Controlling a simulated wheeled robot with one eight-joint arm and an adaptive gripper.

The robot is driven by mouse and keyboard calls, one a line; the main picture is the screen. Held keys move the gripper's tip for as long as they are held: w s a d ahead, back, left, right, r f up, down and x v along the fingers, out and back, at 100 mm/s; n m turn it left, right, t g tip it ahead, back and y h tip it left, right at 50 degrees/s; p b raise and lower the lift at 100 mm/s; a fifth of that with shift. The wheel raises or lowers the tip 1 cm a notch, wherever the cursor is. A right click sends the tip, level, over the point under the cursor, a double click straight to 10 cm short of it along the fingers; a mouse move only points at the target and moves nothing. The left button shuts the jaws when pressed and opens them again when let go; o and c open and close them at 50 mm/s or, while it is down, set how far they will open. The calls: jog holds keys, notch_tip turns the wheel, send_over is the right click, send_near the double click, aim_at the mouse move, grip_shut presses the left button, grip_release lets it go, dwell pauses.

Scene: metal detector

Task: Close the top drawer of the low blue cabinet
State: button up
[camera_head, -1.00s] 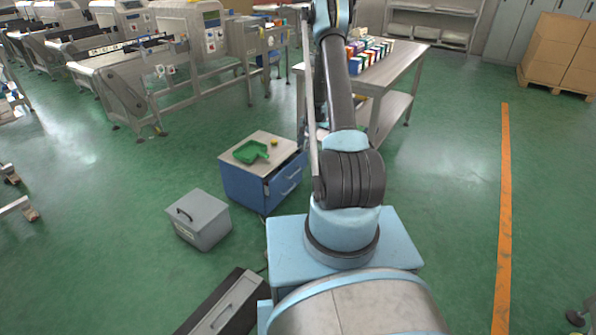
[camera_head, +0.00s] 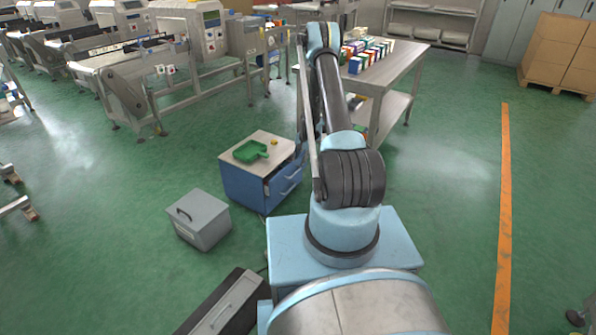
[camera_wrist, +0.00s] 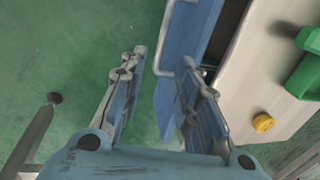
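The low blue cabinet (camera_head: 243,188) with a pale top stands on the floor left of my arm in the head view. Its top drawer (camera_head: 287,180) is pulled partly out, with a dark opening behind its front. In the wrist view the blue drawer front (camera_wrist: 172,98) and its bar handle (camera_wrist: 163,42) show, with the dark gap beside the cabinet's pale top (camera_wrist: 245,85). My gripper (camera_wrist: 164,56) is open, its fingers apart near the drawer front, the right finger overlapping it in the picture. Contact cannot be told. The head view hides the fingers.
A green dustpan-like tray (camera_head: 250,152) and a small yellow object (camera_head: 274,142) lie on the cabinet top. A grey box (camera_head: 200,218) stands left of the cabinet. A steel table (camera_head: 385,88) with colourful boxes stands behind my arm.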

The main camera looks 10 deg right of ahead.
aim_at(298, 171)
jog(key=shift+w+a+f, duration=0.15)
jog(key=shift+a+f, duration=0.05)
jog(key=shift+f, duration=1.05)
jog(key=shift+w+a+f, duration=0.15)
jog(key=shift+a+f, duration=0.05)
jog(key=shift+f, duration=1.05)
jog(key=shift+w+a+f, duration=0.15)
jog(key=shift+a+f, duration=0.05)
jog(key=shift+f, duration=1.05)
grip_shut()
